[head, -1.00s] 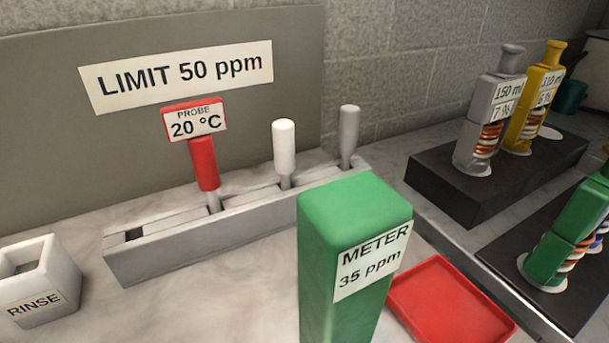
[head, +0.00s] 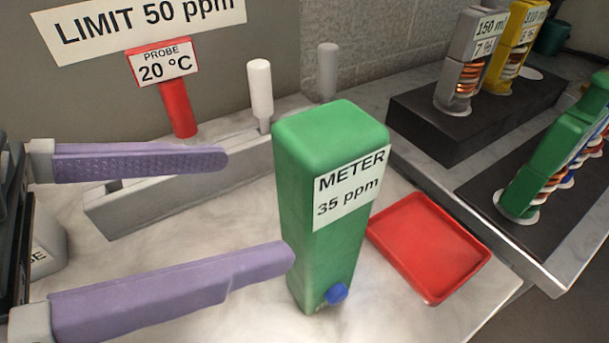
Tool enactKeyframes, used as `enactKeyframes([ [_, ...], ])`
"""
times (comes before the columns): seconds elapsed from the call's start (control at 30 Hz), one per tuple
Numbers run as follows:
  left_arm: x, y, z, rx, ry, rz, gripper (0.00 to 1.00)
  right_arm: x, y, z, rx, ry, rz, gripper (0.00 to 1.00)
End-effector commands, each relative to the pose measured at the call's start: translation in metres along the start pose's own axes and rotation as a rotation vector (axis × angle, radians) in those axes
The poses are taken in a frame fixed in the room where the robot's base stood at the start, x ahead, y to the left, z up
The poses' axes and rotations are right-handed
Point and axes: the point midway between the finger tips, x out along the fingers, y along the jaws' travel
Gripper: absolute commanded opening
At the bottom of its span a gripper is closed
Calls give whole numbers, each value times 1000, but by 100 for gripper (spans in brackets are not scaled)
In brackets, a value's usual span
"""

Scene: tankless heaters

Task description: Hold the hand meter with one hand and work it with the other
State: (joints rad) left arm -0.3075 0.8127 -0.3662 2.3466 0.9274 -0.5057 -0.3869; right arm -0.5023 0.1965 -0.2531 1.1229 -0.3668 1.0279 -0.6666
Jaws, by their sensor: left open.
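The hand meter (head: 300,235) is a tall green block with a white label reading "METER 35 ppm". It stands upright on the pale counter, with a blue knob (head: 337,293) low on its front. My left gripper (head: 259,208) comes in from the left, with two purple fingers spread wide. The lower fingertip overlaps the meter's left edge in the picture; I cannot tell whether it touches. The upper finger ends left of the meter, in front of the grey rack. Nothing is between the fingers but counter and rack. My right gripper is not in view.
A grey rack (head: 140,212) behind holds a red probe (head: 178,108) labelled 20 °C, a white stick (head: 260,92) and a grey one. A red tray (head: 430,245) lies right of the meter. Dark stands with coil units are at right. The rinse cup is partly hidden at left.

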Motion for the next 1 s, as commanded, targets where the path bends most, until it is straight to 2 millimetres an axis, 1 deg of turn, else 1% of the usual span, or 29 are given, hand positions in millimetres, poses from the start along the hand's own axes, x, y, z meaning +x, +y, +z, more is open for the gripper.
enactKeyframes([
  [0.1, 17, 0, -3, -3, 7, 1, 98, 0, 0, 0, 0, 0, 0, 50],
  [0.3, 52, 0, -2, -3, 5, 0, 98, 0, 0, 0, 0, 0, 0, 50],
  [0.4, 68, 1, -2, -1, 3, 2, 98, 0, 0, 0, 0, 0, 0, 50],
  [0.5, 80, 0, -1, -1, 2, 0, 98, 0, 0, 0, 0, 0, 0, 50],
  [0.67, 89, 1, -1, 0, 0, 2, 98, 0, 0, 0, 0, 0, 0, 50],
  [0.93, 90, 1, 0, 2, -1, 1, 98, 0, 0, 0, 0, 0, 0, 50],
  [1.0, 90, 1, 0, 1, -1, 1, 90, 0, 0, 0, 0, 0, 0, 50],
])
